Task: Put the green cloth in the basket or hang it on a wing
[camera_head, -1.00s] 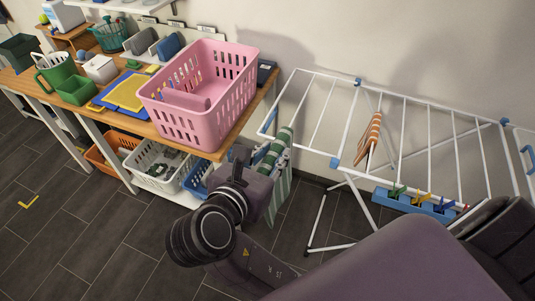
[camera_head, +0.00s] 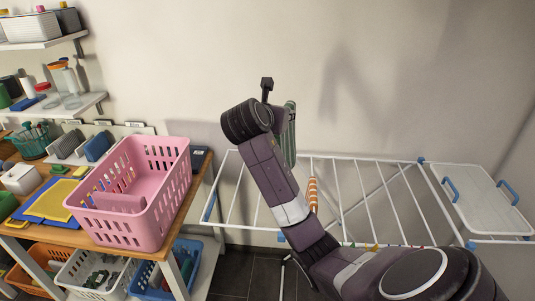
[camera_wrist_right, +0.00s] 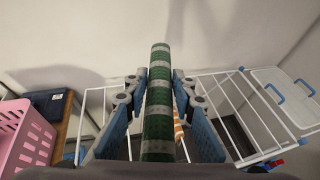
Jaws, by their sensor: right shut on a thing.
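The green-and-white striped cloth (camera_wrist_right: 158,110) is clamped between the blue-grey fingers of my right gripper (camera_wrist_right: 160,88) in the right wrist view. In the head view a narrow strip of the cloth (camera_head: 290,140) hangs beside my right forearm, raised in front of the wall above the rack; the fingers are hidden there. The pink basket (camera_head: 150,222) stands on the table at left, apart from the cloth. The white drying rack (camera_head: 232,190) with its wings stands below and right of my gripper. My left gripper is not in view.
An orange striped cloth (camera_head: 312,192) hangs on the rack. A white panel with blue handles (camera_head: 490,212) lies at the rack's right end. The wooden table (camera_head: 62,238) holds several items, with bins beneath. Shelves (camera_head: 55,108) are at upper left. The wall area above the rack is clear.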

